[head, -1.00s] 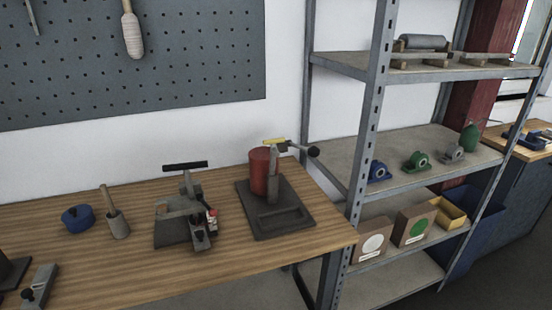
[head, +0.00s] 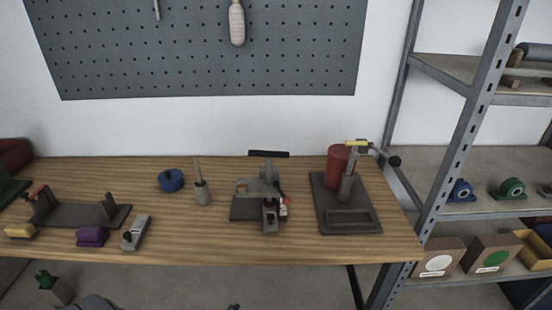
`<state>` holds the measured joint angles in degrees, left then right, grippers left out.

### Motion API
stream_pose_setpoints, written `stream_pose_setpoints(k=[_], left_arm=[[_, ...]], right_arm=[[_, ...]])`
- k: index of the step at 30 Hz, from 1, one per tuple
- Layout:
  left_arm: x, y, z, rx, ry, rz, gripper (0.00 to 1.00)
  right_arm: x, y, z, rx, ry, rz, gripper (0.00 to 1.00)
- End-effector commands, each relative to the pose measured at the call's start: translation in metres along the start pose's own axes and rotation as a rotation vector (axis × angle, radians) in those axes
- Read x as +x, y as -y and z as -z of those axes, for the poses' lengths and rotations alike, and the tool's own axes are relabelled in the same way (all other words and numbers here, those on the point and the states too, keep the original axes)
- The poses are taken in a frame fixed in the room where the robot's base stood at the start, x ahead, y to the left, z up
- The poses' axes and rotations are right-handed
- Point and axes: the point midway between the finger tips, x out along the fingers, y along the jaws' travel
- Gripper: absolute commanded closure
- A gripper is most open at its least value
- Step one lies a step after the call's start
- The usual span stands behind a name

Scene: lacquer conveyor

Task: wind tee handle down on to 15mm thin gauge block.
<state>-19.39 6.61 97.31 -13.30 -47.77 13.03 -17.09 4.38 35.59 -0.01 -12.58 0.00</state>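A dark tee handle (head: 268,154) sits on top of a small grey press-like fixture (head: 246,208) in the middle right of the wooden bench, in the head view. Its bar lies level, above a grey upright. A small grey block with a red and white part (head: 283,207) stands at the fixture's front right. I cannot tell which piece is the 15mm thin gauge block. Neither of my grippers is clearly in view.
The wooden bench (head: 170,240) has a red cylinder on a dark stand (head: 345,220) at right, a blue round tin (head: 171,180), a handled tool (head: 202,192), a purple block (head: 92,236) and a grey plane-like tool (head: 136,233). Metal shelving (head: 446,150) stands right of the bench.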

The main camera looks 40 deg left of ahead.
Motion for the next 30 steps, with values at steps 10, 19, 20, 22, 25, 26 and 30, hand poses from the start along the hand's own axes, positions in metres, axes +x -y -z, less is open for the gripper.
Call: stream_pose_setpoints(k=[10, 19, 20, 22, 25, 26, 30], left_arm=[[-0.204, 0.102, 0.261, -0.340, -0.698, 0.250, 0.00], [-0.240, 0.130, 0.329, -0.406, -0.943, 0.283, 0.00], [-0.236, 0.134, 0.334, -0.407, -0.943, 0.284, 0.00], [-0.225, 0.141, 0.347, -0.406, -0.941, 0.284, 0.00], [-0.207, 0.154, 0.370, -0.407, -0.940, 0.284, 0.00], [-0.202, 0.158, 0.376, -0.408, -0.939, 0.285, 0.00], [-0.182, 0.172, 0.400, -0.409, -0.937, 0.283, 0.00]], right_arm=[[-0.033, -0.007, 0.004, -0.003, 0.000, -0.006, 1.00], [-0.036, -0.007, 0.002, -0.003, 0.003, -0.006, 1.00], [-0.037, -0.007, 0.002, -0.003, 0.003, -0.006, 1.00], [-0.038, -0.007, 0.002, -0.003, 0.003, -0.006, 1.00], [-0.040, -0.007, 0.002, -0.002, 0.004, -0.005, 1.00], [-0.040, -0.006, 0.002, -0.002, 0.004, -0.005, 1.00], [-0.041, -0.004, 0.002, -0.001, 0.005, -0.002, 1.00]])
